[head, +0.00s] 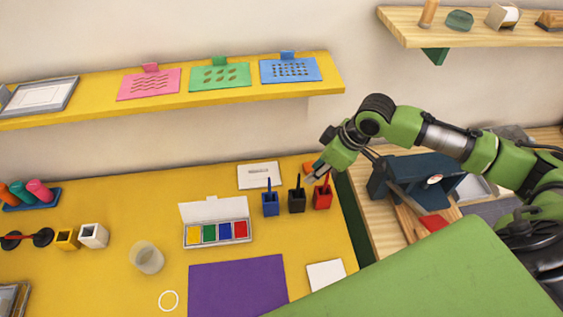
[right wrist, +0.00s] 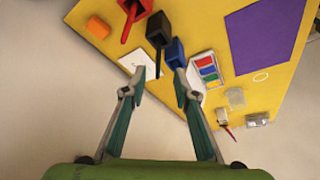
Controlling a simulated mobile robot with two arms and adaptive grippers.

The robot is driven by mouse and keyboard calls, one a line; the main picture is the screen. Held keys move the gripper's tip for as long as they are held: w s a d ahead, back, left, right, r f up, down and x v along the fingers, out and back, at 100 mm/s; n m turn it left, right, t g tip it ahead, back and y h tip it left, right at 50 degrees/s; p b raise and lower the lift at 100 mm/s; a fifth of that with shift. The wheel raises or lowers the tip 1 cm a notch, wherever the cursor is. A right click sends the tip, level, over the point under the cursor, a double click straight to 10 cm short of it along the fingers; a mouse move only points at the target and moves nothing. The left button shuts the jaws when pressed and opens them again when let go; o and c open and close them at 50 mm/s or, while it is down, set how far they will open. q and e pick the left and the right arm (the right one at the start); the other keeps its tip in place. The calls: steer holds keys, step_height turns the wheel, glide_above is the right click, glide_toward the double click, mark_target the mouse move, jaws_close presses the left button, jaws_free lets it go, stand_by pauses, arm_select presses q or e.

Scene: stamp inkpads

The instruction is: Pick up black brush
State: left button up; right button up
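The black brush (head: 298,182) stands upright in a small black holder (head: 297,203) on the yellow table, between a blue brush (head: 269,184) in a blue holder and a red brush (head: 326,182) in a red holder. In the right wrist view the black brush (right wrist: 158,62) points toward the gap between my fingers. My right gripper (head: 316,176) is above and near the black and red brushes. The right wrist view shows this gripper (right wrist: 160,76) open and empty, its tips apart from the brush as far as I can tell. My left gripper is not in view.
A white card (head: 259,175) lies behind the brushes and an orange block (head: 309,168) is close by. A paint box (head: 215,232) with an open lid and a purple sheet (head: 238,286) are in front. A yellow shelf (head: 220,92) runs above.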

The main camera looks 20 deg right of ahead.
mark_target(298, 185)
steer(key=shift+p+x, duration=2)
steer(key=shift+x, duration=4.25)
steer(key=shift+d+r, duration=0.1)
jaws_close()
